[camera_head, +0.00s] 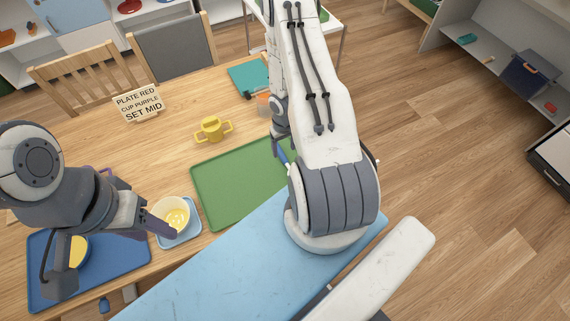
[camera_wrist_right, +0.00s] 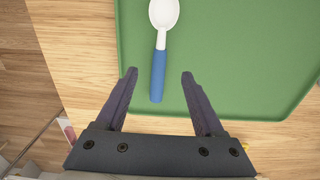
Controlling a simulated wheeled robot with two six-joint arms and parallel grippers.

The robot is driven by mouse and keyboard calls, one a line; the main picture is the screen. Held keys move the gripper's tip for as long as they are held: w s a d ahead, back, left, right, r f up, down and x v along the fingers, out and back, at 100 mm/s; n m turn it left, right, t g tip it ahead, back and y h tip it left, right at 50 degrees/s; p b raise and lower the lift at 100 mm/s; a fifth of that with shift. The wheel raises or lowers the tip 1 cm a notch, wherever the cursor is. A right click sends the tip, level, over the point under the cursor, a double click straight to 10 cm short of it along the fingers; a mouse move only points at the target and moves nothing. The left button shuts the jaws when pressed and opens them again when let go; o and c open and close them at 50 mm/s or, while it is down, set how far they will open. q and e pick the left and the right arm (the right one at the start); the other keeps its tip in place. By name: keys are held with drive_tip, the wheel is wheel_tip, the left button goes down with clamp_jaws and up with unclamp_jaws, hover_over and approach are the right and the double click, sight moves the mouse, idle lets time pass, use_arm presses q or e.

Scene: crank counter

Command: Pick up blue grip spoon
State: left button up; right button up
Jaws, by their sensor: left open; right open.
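The blue grip spoon (camera_wrist_right: 158,72) shows in the right wrist view, with a white bowl at the top and a blue handle pointing down. It lies on the green tray (camera_wrist_right: 225,50). My right gripper (camera_wrist_right: 158,73) is open, with its fingertips on either side of the blue handle and apart from it in the picture; the height gap is hard to tell. In the head view the blue handle (camera_head: 282,156) shows just below my right gripper (camera_head: 281,143), and my arm hides the rest. My left gripper (camera_head: 115,256) is open over the blue tray at the left.
The green tray (camera_head: 222,190) also shows in the head view. A yellow two-handled cup (camera_head: 212,130) stands behind it. A bowl with yellow inside (camera_head: 171,212) sits left of it. A sign (camera_head: 138,103) and chairs stand farther back. A blue tray (camera_head: 120,262) lies at the left.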

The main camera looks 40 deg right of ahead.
sight(284, 157)
drive_tip(key=shift+w+d+f+b, duration=0.1)
drive_tip(key=shift+f+b, duration=2.15)
drive_tip(key=shift+f, duration=0.55)
drive_tip(key=shift+r, duration=0.1)
clamp_jaws()
